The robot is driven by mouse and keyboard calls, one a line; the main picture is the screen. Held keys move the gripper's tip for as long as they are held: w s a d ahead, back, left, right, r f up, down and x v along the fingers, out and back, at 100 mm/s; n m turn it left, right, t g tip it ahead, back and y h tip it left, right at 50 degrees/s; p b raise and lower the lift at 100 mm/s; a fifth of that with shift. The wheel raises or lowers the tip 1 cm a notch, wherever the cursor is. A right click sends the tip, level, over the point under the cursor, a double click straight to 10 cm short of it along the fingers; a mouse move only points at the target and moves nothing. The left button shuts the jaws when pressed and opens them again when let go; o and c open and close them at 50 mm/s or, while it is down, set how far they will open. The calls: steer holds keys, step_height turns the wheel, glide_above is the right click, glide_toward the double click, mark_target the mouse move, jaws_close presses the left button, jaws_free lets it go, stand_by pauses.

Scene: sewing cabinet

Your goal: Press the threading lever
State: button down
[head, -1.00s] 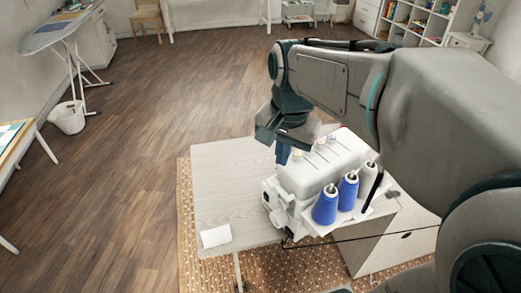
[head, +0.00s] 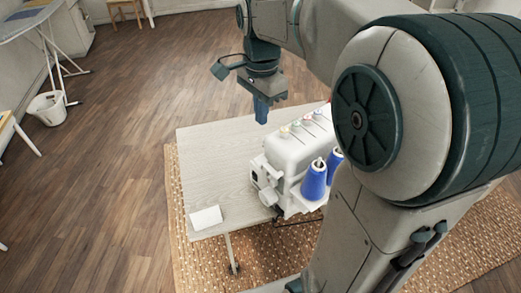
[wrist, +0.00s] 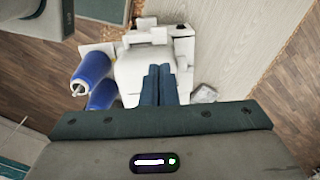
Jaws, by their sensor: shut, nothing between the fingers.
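The white sewing machine (head: 290,155), a serger with coloured dials on top, stands on the pale wooden table (head: 212,160). I cannot pick out the threading lever in either view. My gripper (head: 261,112) points down, shut and empty, above the table just behind the machine in the head view. In the wrist view its blue-grey fingers (wrist: 158,88) lie side by side in front of the machine (wrist: 132,75), hiding part of it. I cannot tell any contact.
Blue thread cones (head: 315,180) stand on the machine's near side and also show in the wrist view (wrist: 92,67). A white card (head: 205,218) lies near the table's front left corner. A woven rug (head: 180,250) lies underneath.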

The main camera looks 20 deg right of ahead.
mark_target(260, 159)
step_height(260, 159, down, 12)
steer(key=shift+f, duration=0.15)
steer(key=shift+a, duration=0.1)
stand_by(0.4)
